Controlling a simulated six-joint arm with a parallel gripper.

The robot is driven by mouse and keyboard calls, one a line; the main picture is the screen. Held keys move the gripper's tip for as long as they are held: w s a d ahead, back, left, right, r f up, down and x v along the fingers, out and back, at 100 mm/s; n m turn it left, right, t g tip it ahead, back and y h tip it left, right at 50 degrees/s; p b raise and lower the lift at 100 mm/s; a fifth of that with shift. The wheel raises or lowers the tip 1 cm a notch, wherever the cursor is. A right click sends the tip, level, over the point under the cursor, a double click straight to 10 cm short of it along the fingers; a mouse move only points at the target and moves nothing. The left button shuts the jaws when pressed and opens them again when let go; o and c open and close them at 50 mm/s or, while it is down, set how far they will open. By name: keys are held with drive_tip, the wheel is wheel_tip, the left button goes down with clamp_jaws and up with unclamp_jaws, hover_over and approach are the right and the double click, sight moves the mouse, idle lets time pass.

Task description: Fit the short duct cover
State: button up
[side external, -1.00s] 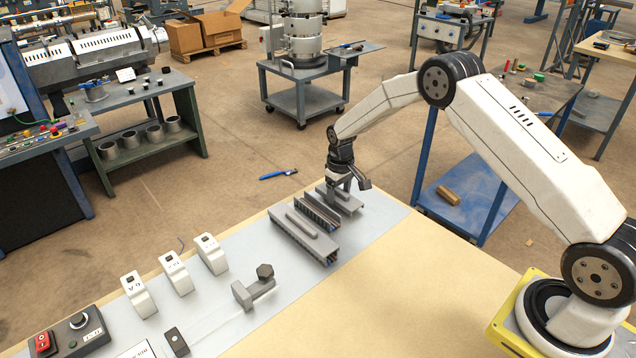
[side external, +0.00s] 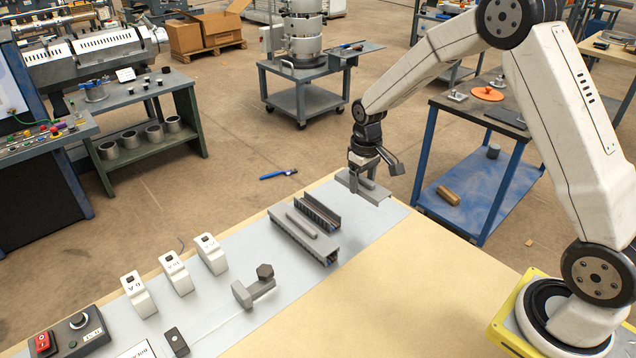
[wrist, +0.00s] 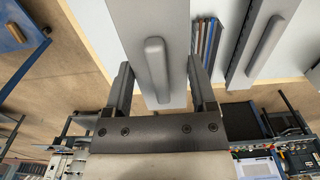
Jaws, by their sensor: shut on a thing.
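The short duct cover (side external: 376,193) is a flat grey plate with a raised bar on top. My gripper (side external: 362,176) is shut on it and holds it above the far right end of the grey panel. In the wrist view the cover (wrist: 128,18) and its bar (wrist: 154,62) lie between the two fingers (wrist: 160,88). The short duct (side external: 322,214) is open on top, with slotted dark walls, to the left of the cover and apart from it. In the wrist view, coloured wires (wrist: 206,45) show in it.
A longer duct with a grey cover (side external: 300,238) and bar lies beside the short duct, nearer the camera. A grey clamp-like part (side external: 243,296) and several white modules (side external: 174,272) stand further left. The bench's right side (side external: 400,270) is clear.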

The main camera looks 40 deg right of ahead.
sight(377, 194)
drive_tip(key=shift+s+a+r, duration=0.1)
drive_tip(key=shift+s+r, duration=0.3)
drive_tip(key=shift+s, duration=0.5)
drive_tip(key=shift+s+a+r, duration=0.15)
drive_tip(key=shift+s+r, duration=0.2)
drive_tip(key=shift+s, duration=0.5)
drive_tip(key=shift+s+a+r, duration=0.1)
drive_tip(key=shift+s+r, duration=0.3)
drive_tip(key=shift+s, duration=0.5)
drive_tip(key=o, duration=0.4)
drive_tip(key=c, duration=0.4)
drive_tip(key=shift+w, duration=0.1)
drive_tip(key=w+a+f, duration=0.1)
drive_tip(key=w+a, duration=0.2)
drive_tip(key=w, duration=0.4)
drive_tip(key=w+a+f, duration=0.1)
drive_tip(key=w+a, duration=0.2)
drive_tip(key=w, duration=0.3)
drive_tip(key=shift+w+f, duration=0.35)
